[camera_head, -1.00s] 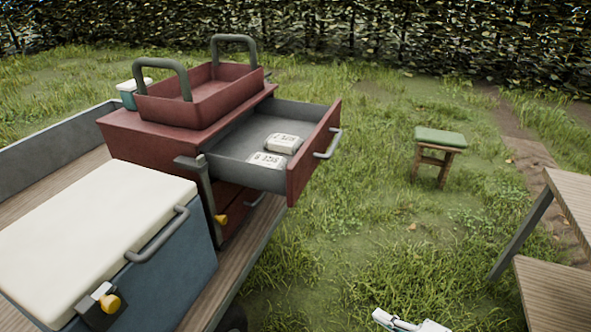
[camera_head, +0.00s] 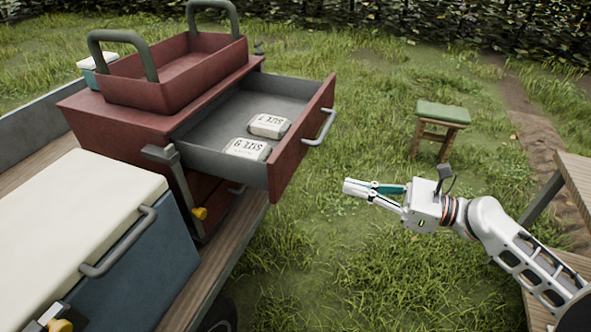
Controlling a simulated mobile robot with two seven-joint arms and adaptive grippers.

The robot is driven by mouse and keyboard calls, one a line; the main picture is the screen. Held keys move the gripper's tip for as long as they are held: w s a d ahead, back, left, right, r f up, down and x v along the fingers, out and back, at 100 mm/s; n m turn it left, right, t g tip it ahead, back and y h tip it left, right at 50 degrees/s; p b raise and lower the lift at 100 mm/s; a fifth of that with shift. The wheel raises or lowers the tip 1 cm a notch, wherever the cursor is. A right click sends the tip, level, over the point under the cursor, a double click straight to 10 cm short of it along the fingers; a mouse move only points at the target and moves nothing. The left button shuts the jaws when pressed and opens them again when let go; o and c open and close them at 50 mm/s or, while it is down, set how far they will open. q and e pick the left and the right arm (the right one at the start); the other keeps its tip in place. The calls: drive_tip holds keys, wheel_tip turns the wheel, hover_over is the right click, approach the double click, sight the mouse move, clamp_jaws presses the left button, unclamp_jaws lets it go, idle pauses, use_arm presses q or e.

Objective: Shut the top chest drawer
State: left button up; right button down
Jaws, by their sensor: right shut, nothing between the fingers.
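The red chest (camera_head: 115,128) stands on the wooden cart bed. Its top drawer (camera_head: 302,140) is pulled far out, with a grey handle (camera_head: 320,127) on its red front. Two pale packets, one marked SITE 7 (camera_head: 268,126) and one marked SITE 9 (camera_head: 246,150), lie in the drawer. My right gripper (camera_head: 348,187) is shut and empty. It points left, to the right of and below the drawer front in the picture, apart from the handle. My left gripper is not in view.
A red tray (camera_head: 175,75) with two grey handles sits on the chest. A blue cooler (camera_head: 150,262) with a white lid stands in front on the cart. A green-topped stool (camera_head: 443,112) stands on the grass. A wooden table (camera_head: 574,177) is at the right edge.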

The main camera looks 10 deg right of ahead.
drive_tip(key=p, duration=0.3)
approach(285, 170)
drive_tip(key=x, duration=0.5)
drive_tip(key=shift+w+a+r, duration=0.1)
drive_tip(key=shift+a, duration=0.1)
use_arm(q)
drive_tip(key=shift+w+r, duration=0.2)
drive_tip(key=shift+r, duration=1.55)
use_arm(e)
drive_tip(key=shift+w+a, duration=0.4)
drive_tip(key=shift+a, duration=0.2)
